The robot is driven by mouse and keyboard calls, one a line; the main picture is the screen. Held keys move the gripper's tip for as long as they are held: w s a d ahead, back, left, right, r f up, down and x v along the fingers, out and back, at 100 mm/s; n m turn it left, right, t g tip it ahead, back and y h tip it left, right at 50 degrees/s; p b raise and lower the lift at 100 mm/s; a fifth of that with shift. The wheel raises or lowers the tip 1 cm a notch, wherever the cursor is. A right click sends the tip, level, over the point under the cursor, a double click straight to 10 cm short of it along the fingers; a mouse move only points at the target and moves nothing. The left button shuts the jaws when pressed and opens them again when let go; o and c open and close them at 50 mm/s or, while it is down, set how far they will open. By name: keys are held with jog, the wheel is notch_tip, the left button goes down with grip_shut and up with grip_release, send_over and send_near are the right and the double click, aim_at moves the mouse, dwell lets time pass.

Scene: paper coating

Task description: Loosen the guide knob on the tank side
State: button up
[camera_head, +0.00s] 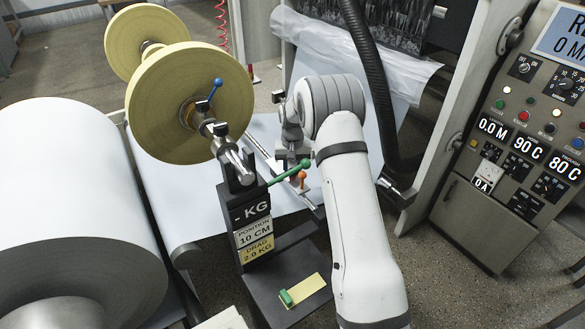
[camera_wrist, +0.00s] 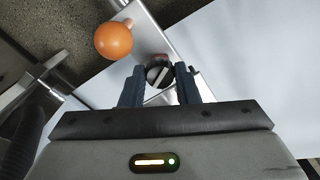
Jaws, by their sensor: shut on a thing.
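The guide knob (camera_wrist: 159,78) is a small dark round knob with a pale line across its face, on a metal guide bracket. The pale line lies diagonally in the wrist view. My gripper (camera_wrist: 159,72) has one dark finger on each side of the knob and is shut on it. In the head view my gripper (camera_head: 292,152) is partly hidden by my arm, above the metal rail beside the paper web. The knob cannot be made out there.
An orange ball handle (camera_wrist: 113,40) stands close beside the knob; it also shows in the head view (camera_head: 302,175). A green lever (camera_head: 290,171), the tension stand (camera_head: 252,215) and a yellow spool (camera_head: 170,120) are to the left. A control panel (camera_head: 520,130) stands right.

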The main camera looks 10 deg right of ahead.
jog(key=n, duration=0.5)
jog(key=shift+w+r+n, duration=0.1)
jog(key=shift+n, duration=0.2)
jog(key=n, duration=0.4)
jog(key=shift+n, duration=0.4)
jog(key=o, duration=0.7)
notch_tip(320, 180, up, 7)
jog(key=shift+r+p, duration=0.15)
jog(key=shift+p, duration=0.3)
jog(key=shift+r, duration=0.2)
